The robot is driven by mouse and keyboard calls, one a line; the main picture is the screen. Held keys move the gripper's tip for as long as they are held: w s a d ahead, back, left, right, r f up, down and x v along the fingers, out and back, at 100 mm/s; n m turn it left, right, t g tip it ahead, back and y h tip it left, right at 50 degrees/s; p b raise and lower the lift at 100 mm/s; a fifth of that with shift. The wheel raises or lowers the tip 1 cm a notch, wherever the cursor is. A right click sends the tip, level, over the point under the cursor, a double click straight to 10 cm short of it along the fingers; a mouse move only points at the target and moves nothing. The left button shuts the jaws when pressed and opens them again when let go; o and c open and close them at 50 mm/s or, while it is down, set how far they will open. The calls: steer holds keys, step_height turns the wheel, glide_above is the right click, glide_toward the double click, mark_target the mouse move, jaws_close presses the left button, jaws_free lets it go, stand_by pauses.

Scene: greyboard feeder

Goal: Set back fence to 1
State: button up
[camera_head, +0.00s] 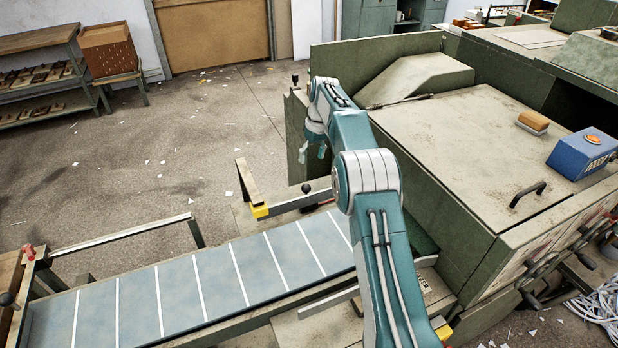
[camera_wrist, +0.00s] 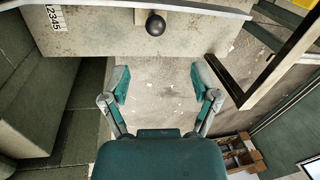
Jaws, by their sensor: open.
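My gripper (camera_head: 313,153) hangs beyond the far edge of the feeder bed, beside the green machine. Its two fingers are apart and empty in the wrist view (camera_wrist: 158,82), with floor showing between them. A black ball knob (camera_wrist: 155,25) lies ahead of the fingers, apart from them, on a grey plate. A number scale (camera_wrist: 53,17) reading 12345 is left of the knob. In the head view a black knob (camera_head: 306,188) stands just below my gripper near a yellow-ended rail (camera_head: 290,204). I cannot tell which part is the back fence or its setting.
The blue-grey bed (camera_head: 215,280) with white lines runs left. The green machine (camera_head: 470,155) stands close at the right, with a blue box (camera_head: 578,158) on top. In the wrist view a dark-edged frame (camera_wrist: 270,75) is right of the fingers. Open floor lies beyond.

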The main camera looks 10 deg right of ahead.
mark_target(307, 186)
steer(key=f, duration=0.4)
steer(key=a+f, duration=0.1)
steer(key=f, duration=0.6)
steer(key=shift+a+f, duration=0.3)
steer(key=shift+f, duration=0.1)
jaws_close()
